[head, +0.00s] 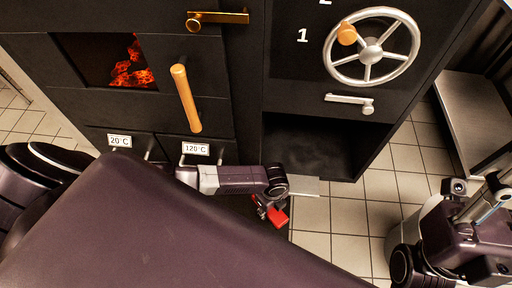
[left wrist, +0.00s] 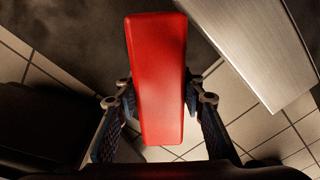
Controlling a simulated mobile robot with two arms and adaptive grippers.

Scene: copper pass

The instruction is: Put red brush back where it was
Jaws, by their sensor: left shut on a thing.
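The red brush (head: 278,218) is in my left gripper (head: 270,207), low in front of the dark open recess in the head view. In the left wrist view, the brush (left wrist: 156,75) shows as a long, smooth red block. The two fingers of my left gripper (left wrist: 160,102) are shut on its sides. Its bristles are not visible. My right arm shows at the lower right of the head view, but I cannot make out its gripper.
A black oven cabinet (head: 160,110) with a wooden handle (head: 186,98) stands on the left. A spoked wheel (head: 371,50) sits above the open recess (head: 310,145). A metal plate (left wrist: 258,50) lies right of the brush. Tiled floor (head: 345,215) is clear at centre right.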

